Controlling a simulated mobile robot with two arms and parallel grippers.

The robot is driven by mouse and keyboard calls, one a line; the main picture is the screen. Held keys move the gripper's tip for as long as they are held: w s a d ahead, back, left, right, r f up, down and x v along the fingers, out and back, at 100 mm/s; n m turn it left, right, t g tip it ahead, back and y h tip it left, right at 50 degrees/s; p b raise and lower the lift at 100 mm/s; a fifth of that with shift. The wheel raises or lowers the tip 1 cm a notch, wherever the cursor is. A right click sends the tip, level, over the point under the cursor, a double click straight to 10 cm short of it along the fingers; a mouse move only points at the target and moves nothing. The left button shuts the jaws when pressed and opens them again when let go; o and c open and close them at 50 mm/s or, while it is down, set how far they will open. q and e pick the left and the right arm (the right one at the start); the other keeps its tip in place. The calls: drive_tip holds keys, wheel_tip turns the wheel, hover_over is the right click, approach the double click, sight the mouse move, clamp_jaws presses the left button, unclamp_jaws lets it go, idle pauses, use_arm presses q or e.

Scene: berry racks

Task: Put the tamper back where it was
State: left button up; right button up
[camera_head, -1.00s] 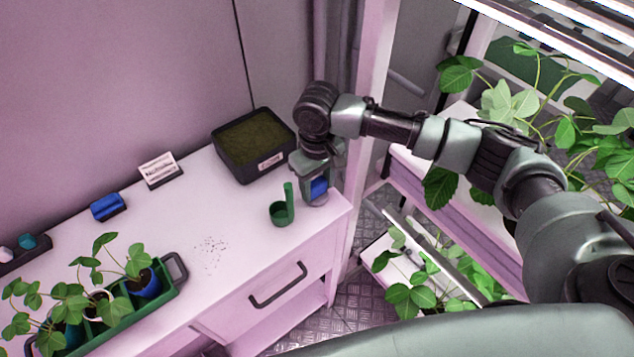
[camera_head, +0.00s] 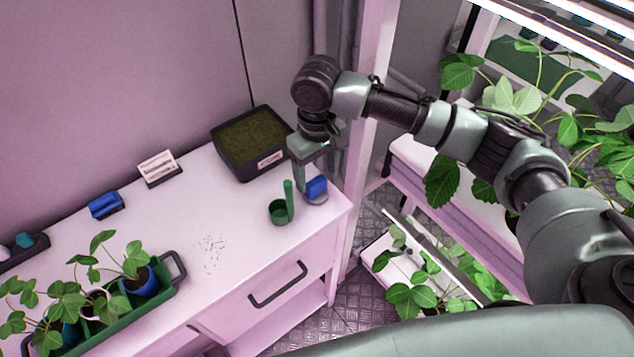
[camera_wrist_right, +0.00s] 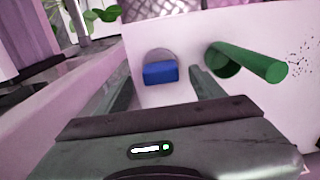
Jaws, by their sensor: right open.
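The tamper (camera_head: 316,187), a blue block handle on a round grey base, stands upright at the right end of the white counter. It also shows in the right wrist view (camera_wrist_right: 160,73), between and beyond the two fingers. My right gripper (camera_head: 313,172) is open and points down just above the tamper, holding nothing. In the head view its fingers partly cover the handle. My left gripper is not in view.
A green scoop (camera_head: 280,211) with an upright handle stands close left of the tamper. A black soil tray (camera_head: 268,170) is behind. A blue block (camera_head: 106,205), a label card (camera_head: 160,167) and a green plant carrier (camera_head: 172,294) are further left. Plant racks stand right.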

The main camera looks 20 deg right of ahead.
sight(317, 182)
wheel_tip(317, 182, up, 8)
drive_tip(key=b, duration=0.1)
idle(0.6)
